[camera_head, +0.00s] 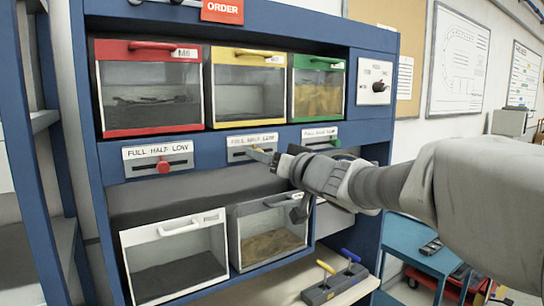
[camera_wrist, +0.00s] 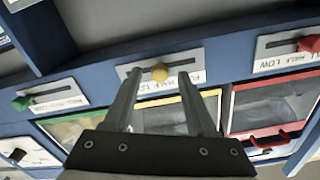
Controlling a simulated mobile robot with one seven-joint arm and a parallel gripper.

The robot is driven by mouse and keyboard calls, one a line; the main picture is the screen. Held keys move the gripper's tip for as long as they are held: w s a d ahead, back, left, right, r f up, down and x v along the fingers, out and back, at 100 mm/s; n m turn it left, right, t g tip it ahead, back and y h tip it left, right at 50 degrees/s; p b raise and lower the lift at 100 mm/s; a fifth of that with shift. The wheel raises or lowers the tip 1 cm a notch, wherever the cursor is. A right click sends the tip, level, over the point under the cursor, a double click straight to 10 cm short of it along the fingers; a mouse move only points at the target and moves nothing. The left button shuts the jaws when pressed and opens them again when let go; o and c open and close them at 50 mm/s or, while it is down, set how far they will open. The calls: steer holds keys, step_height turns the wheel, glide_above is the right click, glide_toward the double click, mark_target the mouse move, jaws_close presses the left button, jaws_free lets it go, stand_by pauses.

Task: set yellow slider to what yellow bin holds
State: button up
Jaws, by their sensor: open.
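The yellow bin (camera_head: 248,88) sits in the middle of the top row, with a clear front and a yellow frame. Its inside looks mostly bare grey; any contents lie low and are hard to make out. The yellow slider's plate (camera_head: 237,141) is below it, marked FULL HALF LOW. My gripper (camera_head: 263,153) is at that plate and partly covers it. In the wrist view, my gripper (camera_wrist: 159,76) is open, a finger on each side of the yellow slider knob (camera_wrist: 160,73). The knob is around the middle of its slot. I cannot tell whether the fingers touch it.
The red bin (camera_head: 150,130) and green bin (camera_head: 318,90) flank the yellow one. The red slider knob (camera_head: 163,167) and green slider knob (camera_head: 335,142) are on either side. Two lower bins, white (camera_head: 172,231) and grey (camera_head: 268,203), stand below.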

steer(key=shift+x, duration=0.8)
steer(key=shift+c, duration=0.2)
jaws_close()
steer(key=shift+d, duration=0.1)
stand_by(0.7)
